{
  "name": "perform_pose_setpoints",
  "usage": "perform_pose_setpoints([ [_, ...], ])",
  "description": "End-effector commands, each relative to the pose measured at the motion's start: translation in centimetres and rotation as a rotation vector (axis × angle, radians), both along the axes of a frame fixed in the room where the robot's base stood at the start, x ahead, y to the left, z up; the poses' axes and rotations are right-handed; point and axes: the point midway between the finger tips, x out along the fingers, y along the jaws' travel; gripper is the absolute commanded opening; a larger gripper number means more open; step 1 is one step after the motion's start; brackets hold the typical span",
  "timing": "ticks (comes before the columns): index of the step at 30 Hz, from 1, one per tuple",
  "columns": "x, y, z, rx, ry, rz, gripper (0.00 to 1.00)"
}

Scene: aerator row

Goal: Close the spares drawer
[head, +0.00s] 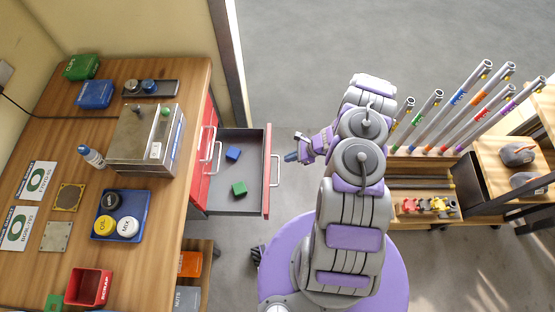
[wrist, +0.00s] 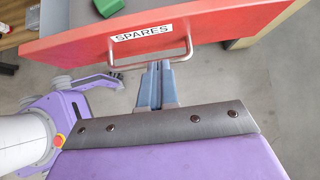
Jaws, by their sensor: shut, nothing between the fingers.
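The spares drawer (head: 223,198) stands pulled out from the red cabinet under the wooden bench in the head view. A blue block (head: 233,154) and a green block (head: 239,188) lie inside it. Its red front with the SPARES label (wrist: 142,33) and a metal bar handle (wrist: 150,58) fills the top of the wrist view. My gripper (head: 291,157) is shut and empty, a short way to the right of the drawer handle (head: 275,170) in the head view. In the wrist view its fingertips (wrist: 157,66) appear close to the handle; I cannot tell whether they touch.
The wooden bench (head: 60,150) holds a metal box (head: 146,143), a blue tray (head: 140,213) and a red SCRAP bin (head: 88,287). A rack of upright tubes (head: 450,110) stands at the right.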

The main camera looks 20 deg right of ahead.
Motion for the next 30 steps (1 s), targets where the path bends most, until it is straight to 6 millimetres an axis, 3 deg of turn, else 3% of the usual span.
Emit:
perform_pose_setpoints([
  [3,0.4,1.6,-1.8,0.000,0.001,0.002,0.00],
  [12,1.5,4.8,-1.3,0.002,0.000,0.001,0.00],
  [30,1.7,5.1,-1.2,0.000,-0.001,0.000,0.00],
])
